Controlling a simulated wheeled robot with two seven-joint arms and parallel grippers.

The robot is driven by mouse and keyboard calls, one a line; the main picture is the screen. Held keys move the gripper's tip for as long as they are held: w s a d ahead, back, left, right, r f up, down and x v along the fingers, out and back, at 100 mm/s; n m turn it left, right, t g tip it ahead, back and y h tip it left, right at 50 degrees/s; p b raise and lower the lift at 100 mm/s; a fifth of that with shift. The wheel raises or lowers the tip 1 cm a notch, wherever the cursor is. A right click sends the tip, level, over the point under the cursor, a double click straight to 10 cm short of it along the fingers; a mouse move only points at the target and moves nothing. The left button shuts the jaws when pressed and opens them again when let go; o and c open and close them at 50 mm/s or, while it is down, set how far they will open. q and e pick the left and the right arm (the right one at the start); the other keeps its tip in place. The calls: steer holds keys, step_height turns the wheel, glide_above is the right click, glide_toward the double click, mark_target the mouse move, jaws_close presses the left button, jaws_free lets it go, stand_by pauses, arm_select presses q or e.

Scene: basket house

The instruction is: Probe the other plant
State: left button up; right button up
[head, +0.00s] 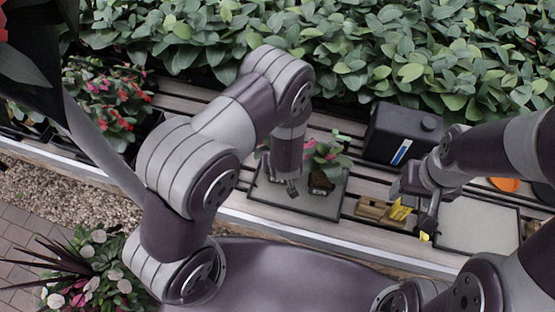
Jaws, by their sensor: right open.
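A small potted plant (324,165) with pink flowers and a dark pot stands on a grey tray (325,205) at the middle of the slatted bench. More leaves show left of my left gripper, largely hidden by my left arm. My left gripper (293,190) points down over this tray, just left of the pot; its jaw opening is too small to make out. My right gripper (428,215) is open, above the bench between a wooden block (372,211) and a second tray. A yellow piece (400,212) lies at the block, and another yellow bit (424,236) shows just below the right gripper.
A black container (400,135) with a blue and white label stands behind the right gripper. The second tray (480,225) looks bare. An orange round thing (505,184) is partly behind my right arm. Dense leafy plants (380,50) line the back; flowers (115,105) stand at left.

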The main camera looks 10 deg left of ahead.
stand_by(0.6)
arm_select(q)
steer(key=o, duration=1.2)
steer(key=shift+c, duration=0.2)
steer(key=shift+r, duration=0.1)
